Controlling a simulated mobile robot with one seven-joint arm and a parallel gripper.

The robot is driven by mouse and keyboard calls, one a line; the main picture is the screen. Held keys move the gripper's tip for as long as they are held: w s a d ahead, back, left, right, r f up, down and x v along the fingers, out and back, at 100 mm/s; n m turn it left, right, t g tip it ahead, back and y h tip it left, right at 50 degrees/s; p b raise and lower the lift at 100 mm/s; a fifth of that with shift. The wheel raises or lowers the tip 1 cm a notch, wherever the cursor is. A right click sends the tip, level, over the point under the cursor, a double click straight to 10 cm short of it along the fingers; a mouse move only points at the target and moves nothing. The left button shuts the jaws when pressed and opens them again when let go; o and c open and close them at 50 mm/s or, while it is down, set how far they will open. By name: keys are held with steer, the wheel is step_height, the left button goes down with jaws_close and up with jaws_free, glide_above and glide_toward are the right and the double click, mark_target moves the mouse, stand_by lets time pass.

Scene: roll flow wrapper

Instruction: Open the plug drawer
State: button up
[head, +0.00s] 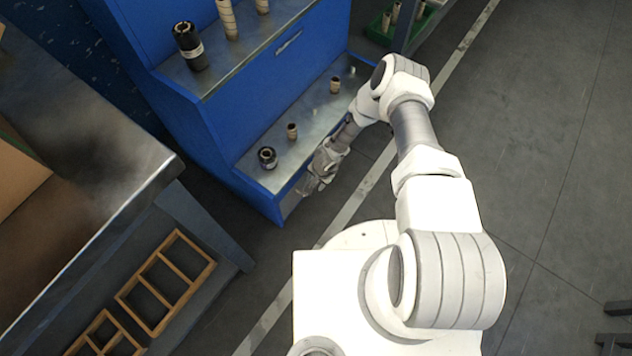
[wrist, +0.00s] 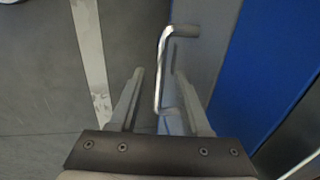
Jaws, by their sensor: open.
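A bent silver bar handle (wrist: 161,72) stands out from a grey front panel (wrist: 205,50) in the wrist view; I take this panel to be the drawer front. My gripper (wrist: 159,76) is open, with one finger on each side of the handle in the picture. I cannot tell whether either finger touches it. In the head view my gripper (head: 314,180) is low at the front of the blue cabinet (head: 180,110), by its lower metal shelf. The arm and gripper hide most of the drawer front there.
The lower shelf carries a black-and-silver roll (head: 267,157) and small brown pieces (head: 335,85). A darker roll (head: 189,46) stands on the upper shelf. A metal-topped workbench (head: 90,150) is at left.

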jaws_close()
stand_by(1.4)
